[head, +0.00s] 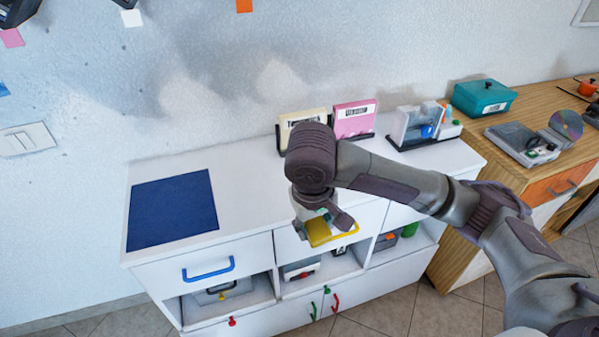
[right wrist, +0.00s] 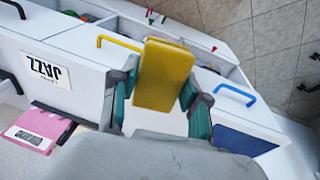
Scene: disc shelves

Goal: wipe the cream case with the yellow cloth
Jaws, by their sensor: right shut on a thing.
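The cream case (head: 303,117) stands upright in a black holder at the back of the white cabinet top, partly hidden by my right arm. My right gripper (head: 318,225) is in front of it, near the cabinet's front edge and apart from the case. It is shut on the yellow cloth (head: 317,232), which looks like a thick flat pad. In the right wrist view the cloth (right wrist: 163,75) sits between the two fingers of the gripper (right wrist: 160,88). My left gripper cannot be made out.
A pink case (head: 354,119) stands right of the cream case. A dark blue mat (head: 172,210) lies on the left of the white cabinet (head: 240,175), with clear top between. A holder (head: 422,125) with small items stands right. A teal box (head: 484,97) sits on the wooden cabinet.

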